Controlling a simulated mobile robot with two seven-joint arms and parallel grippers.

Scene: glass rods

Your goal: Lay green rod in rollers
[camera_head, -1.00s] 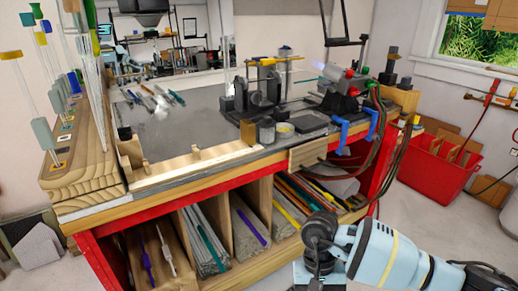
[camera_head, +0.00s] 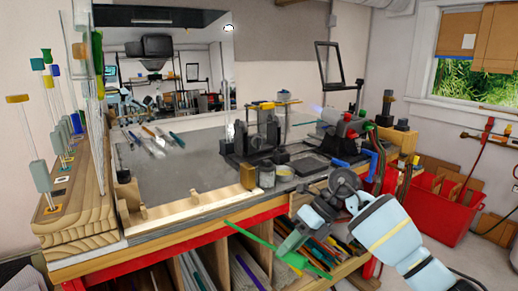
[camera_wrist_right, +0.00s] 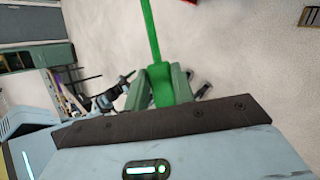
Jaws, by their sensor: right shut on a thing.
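The green rod (camera_head: 250,236) is held in my right gripper (camera_head: 288,248), in front of the bench's front edge in the head view. It slants from upper left to lower right and sits lower than the bench top. In the right wrist view the rod (camera_wrist_right: 151,38) runs upward from between the shut fingers (camera_wrist_right: 159,82). The dark roller stand (camera_head: 256,145) is on the bench, up and left of my right gripper. A yellow-ended rod (camera_head: 265,105) shows across its top. My left gripper is not in view.
A wooden strip (camera_head: 190,210) runs along the bench's front edge. A torch (camera_head: 345,125) with red and blue parts stands right of the rollers. Small cups (camera_head: 267,176) are in front of the stand. Several rods (camera_head: 165,137) lie at the back left; the left-centre bench top is clear.

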